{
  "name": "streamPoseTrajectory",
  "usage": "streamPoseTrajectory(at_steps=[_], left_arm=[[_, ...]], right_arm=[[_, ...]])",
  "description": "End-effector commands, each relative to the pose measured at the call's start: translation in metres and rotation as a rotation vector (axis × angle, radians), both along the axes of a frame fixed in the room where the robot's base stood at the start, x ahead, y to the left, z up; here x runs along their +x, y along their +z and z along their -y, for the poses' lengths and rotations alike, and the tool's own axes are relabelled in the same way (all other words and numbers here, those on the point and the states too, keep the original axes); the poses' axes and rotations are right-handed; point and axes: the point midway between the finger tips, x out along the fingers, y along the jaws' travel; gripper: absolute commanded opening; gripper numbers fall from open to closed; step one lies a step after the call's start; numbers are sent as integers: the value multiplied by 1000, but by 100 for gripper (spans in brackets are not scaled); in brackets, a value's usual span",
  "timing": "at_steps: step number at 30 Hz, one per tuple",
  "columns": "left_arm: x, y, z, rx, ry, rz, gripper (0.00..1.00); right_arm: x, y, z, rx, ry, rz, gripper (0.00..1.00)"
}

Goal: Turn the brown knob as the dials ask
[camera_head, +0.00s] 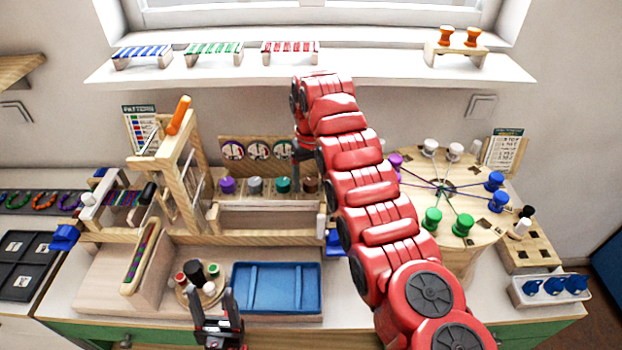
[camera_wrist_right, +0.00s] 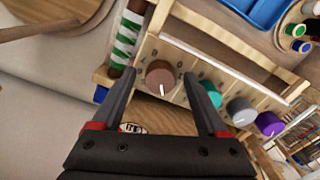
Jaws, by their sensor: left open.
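The brown knob (camera_head: 310,185) is at the right end of a row of knobs on the wooden bench frame. In the right wrist view the brown knob (camera_wrist_right: 160,76) has a white pointer mark aimed toward the picture bottom, with small marks on the panel around it. My right gripper (camera_wrist_right: 162,72) is open, with its fingers on either side of the knob and a gap showing; I cannot tell its exact height. Round dials (camera_head: 258,150) stand on a board behind the knobs; the rightmost part is hidden by my right arm. My left gripper (camera_head: 218,318) is open and empty at the front.
A purple knob (camera_head: 227,185), grey knob (camera_head: 255,185) and teal knob (camera_head: 283,185) stand left of the brown one. A blue tray (camera_head: 277,310) lies in front. A round board with coloured pegs (camera_head: 462,228) is at the right. A wooden loom-like frame (camera_head: 180,160) rises at the left.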

Motion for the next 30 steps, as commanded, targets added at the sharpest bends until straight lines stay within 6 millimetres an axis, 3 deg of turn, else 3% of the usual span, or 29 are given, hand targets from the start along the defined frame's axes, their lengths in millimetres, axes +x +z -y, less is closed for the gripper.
streamPoseTrajectory(at_steps=[12,24,30], left_arm=[[0,-1,0,0,0,0,58],[0,-5,0,0,0,0,58],[0,42,0,0,0,0,58]], right_arm=[[0,3,0,0,0,0,76],[-1,29,0,1,0,0,76],[0,73,0,0,0,0,76]])
